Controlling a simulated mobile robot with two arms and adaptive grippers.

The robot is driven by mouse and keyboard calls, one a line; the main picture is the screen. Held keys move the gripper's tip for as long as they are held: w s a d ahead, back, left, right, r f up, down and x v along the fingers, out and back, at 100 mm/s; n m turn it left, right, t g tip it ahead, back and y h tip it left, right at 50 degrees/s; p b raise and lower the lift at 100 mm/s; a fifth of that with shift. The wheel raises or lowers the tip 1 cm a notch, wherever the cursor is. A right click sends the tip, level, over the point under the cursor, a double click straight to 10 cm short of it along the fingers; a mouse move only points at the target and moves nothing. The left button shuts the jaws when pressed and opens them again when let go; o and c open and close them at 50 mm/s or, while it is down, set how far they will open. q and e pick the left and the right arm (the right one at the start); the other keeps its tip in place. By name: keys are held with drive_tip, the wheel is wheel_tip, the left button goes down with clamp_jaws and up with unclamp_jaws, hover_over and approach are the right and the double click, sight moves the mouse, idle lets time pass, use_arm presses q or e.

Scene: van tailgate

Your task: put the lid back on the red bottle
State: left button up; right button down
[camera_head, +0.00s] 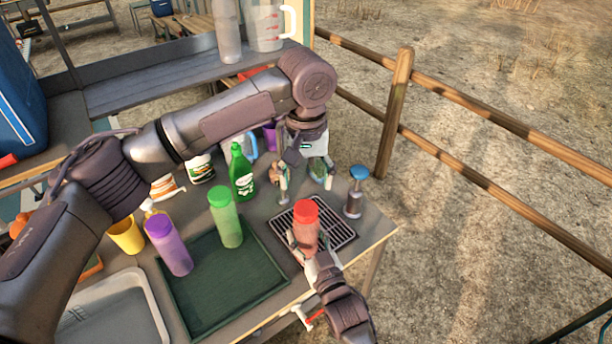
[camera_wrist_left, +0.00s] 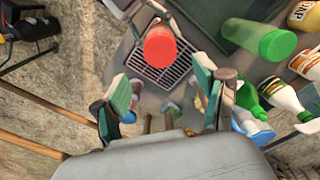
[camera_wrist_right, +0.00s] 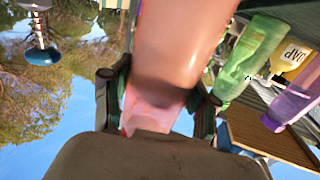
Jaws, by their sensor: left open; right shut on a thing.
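The red bottle (camera_head: 307,235) stands upright over the dark drip grate (camera_head: 343,238), with a translucent pinkish body. A red lid (camera_head: 306,210) sits on its top; the lid also shows from above in the left wrist view (camera_wrist_left: 160,46). I cannot tell how tightly it is seated. My right gripper (camera_head: 308,246) is shut on the bottle's body, which fills the middle of the right wrist view (camera_wrist_right: 170,60). My left gripper (camera_head: 306,182) is open and empty behind the bottle, its fingers apart and pointing down; it also shows in the left wrist view (camera_wrist_left: 165,95).
A green bottle (camera_head: 226,220) and a purple bottle (camera_head: 170,248) stand on the dark green mat (camera_head: 215,295). A green squeeze bottle (camera_head: 241,175) and a blue-topped jar (camera_head: 355,192) stand near the left gripper. A grey tray (camera_head: 160,310) and yellow cup (camera_head: 126,236) lie left.

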sight(306, 208)
use_arm(q)
drive_tip(key=shift+r+n, duration=0.1)
drive_tip(key=shift+n, duration=1.3)
drive_tip(key=shift+f, duration=4.05)
